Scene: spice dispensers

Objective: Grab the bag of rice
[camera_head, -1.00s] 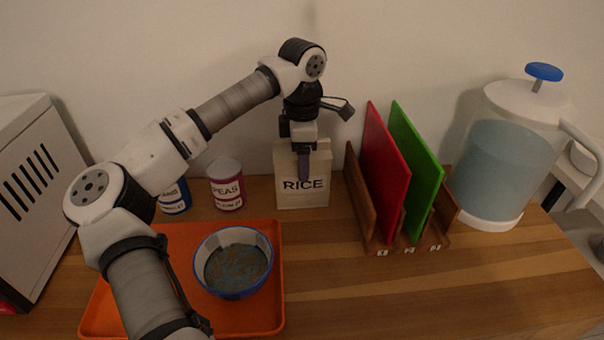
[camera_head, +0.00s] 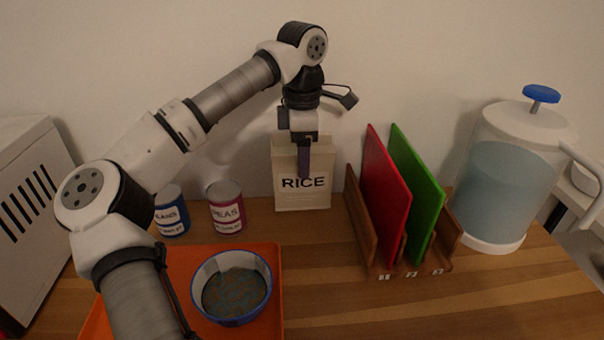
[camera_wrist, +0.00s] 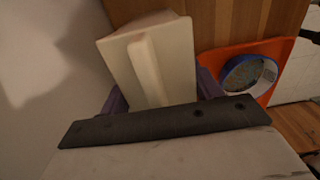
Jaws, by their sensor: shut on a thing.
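The bag of rice (camera_head: 287,194), a cream box-like bag with "RICE" in black on its front, is upright by the back wall, left of the cutting boards. My gripper (camera_head: 303,166) points down from above and is shut on its upper part. One dark purple finger lies over the front face; the other is hidden behind the bag. In the wrist view the bag's top (camera_wrist: 150,62), with a raised ridge, lies between the two purple fingers of my gripper (camera_wrist: 162,92). The bag appears slightly above the counter.
A red board (camera_head: 385,195) and a green board (camera_head: 415,180) stand in a wooden rack (camera_head: 360,222) close right. A peas can (camera_head: 226,208), a blue-labelled can (camera_head: 172,212) and an orange tray (camera_head: 268,312) with a bowl (camera_head: 236,290) are left. A water dispenser (camera_head: 495,190) stands far right.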

